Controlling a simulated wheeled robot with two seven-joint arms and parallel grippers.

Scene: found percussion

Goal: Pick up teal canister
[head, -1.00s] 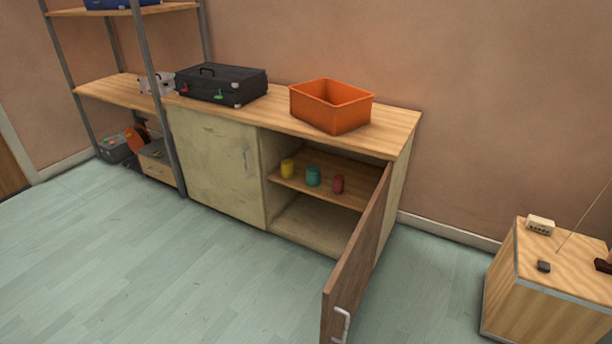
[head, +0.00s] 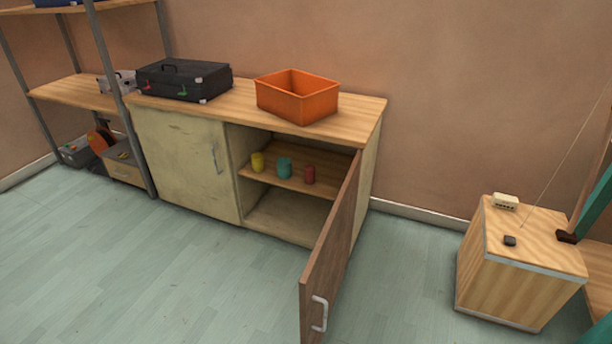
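The teal canister (head: 284,168) stands upright on the inner shelf (head: 268,182) of the low cabinet. A yellow canister (head: 257,162) stands to its left and a dark red canister (head: 309,174) to its right, with small gaps between them. The cabinet's right door (head: 332,258) is swung open toward me, and the canisters are in plain view. Neither of my grippers is in view.
An orange bin (head: 297,97) and a black case (head: 184,80) stand on the cabinet top. The left door (head: 185,163) is shut. A wooden box (head: 520,262) stands at the right. The floor (head: 150,270) before the cabinet is clear.

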